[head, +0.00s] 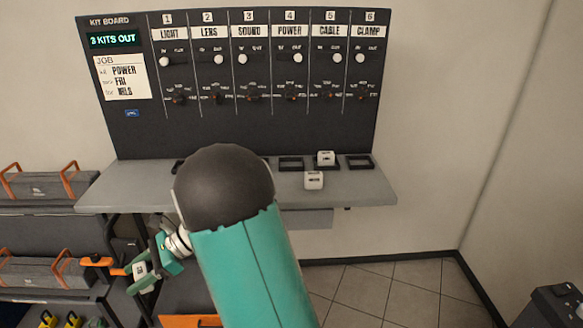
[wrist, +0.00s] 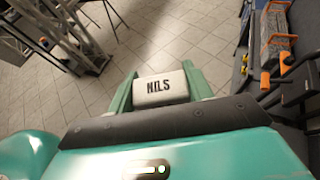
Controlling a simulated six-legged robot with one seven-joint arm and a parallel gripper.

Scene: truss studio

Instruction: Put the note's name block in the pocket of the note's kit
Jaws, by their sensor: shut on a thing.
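The note (head: 122,78) on the kit board reads JOB, POWER, FRI and what looks like NILS. My gripper (head: 141,275) is low at the left in the head view, below the shelf's left end. It is shut on a white block (wrist: 161,88) lettered NILS, between two green fingers in the wrist view. POWER is column 4 of the board. The dark-framed pocket (head: 291,169) below it on the shelf looks empty. A white block (head: 326,157) is in the pocket under CABLE. Another white block (head: 314,180) lies in front, between them.
The grey shelf (head: 365,187) runs under the board (head: 245,134). The pocket (head: 369,163) under CLAMP looks empty. My arm hides most left pockets. Grey cases with orange handles (head: 42,184) stand at left. A dark bin (head: 553,305) stands at lower right. Floor beneath the shelf's right is clear.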

